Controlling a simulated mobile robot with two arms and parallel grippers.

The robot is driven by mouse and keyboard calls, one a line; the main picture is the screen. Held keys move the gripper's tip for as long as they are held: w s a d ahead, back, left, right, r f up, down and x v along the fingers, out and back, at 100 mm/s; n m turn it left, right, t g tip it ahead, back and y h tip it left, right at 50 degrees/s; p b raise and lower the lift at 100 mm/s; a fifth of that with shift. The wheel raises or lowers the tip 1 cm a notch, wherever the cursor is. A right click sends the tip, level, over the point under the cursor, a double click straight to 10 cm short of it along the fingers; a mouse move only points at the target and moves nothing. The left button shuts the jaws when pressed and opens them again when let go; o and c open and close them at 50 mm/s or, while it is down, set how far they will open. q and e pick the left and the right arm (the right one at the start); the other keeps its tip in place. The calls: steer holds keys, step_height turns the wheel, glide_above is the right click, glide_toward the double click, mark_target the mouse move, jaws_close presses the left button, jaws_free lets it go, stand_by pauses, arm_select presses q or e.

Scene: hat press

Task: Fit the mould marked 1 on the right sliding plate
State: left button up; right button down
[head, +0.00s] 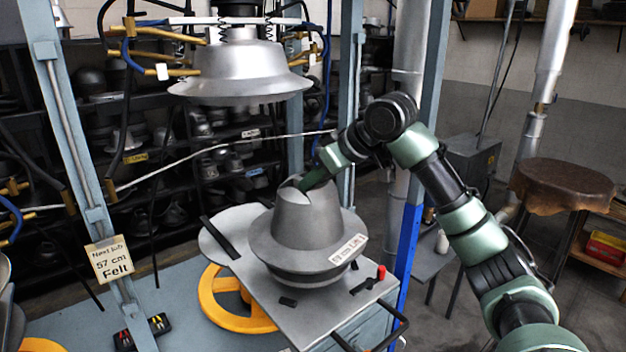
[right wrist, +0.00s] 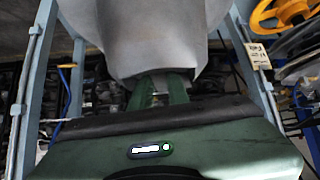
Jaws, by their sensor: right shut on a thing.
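A grey metal hat-shaped mould (head: 308,222) with a wide brim is over the grey sliding plate (head: 345,308) in the head view. A white label (head: 348,249) on its brim is too small to read surely; I see no clear number 1. My right gripper (head: 302,186) reaches in from the right and is shut on the top of the mould. In the right wrist view the gripper's fingers (right wrist: 160,92) meet the grey mould (right wrist: 150,35). I cannot tell whether the mould's underside touches the plate. My left gripper is not in view.
A silver press head (head: 240,72) hangs above and behind the mould. A yellow handwheel (head: 218,312) is below the plate. A red knob (head: 381,272) and dark handles are at its right edge. A blue post (head: 409,262) stands close to my arm. A sign (head: 109,260) reads "Next job 57 cm Felt".

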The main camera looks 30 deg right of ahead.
steer(key=shift+r, duration=0.1)
steer(key=shift+f+b, duration=0.85)
steer(key=shift+f, duration=0.4)
steer(key=shift+r+p, duration=0.1)
steer(key=shift+p, duration=0.25)
steer(key=shift+f, duration=0.7)
stand_by(0.5)
